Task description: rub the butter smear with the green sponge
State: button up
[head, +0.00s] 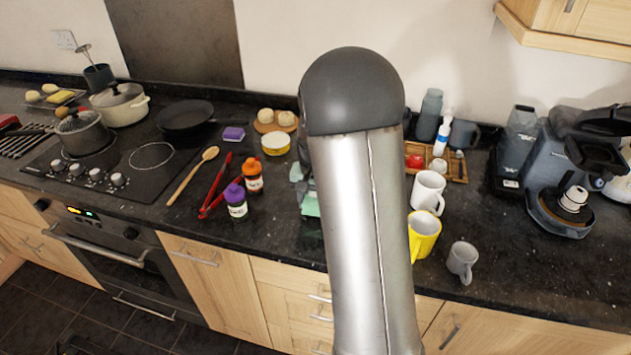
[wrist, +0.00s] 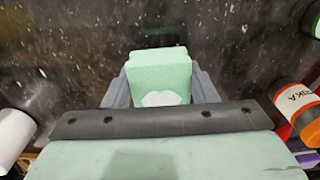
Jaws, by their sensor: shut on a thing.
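The green sponge (wrist: 158,68) is a pale green block in the wrist view. My gripper (wrist: 159,86) is shut on it, with a grey finger against each side. A white patch shows on the sponge's near face; I cannot tell what it is. The sponge is over the dark speckled counter; whether it touches it is unclear. In the head view my arm hides most of this spot, and only pale green pieces show at its left edge. I cannot pick out the butter smear in either view.
A purple-capped bottle (head: 236,201) and an orange-capped bottle (head: 252,176) stand left of my arm, by red tongs (head: 216,200). A white mug (head: 428,190), yellow mug (head: 424,236) and grey mug (head: 462,262) stand right. A purple block (head: 233,134) lies farther back.

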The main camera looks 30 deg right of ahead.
jog(key=shift+r+p, duration=1.65)
jog(key=shift+r, duration=1.1)
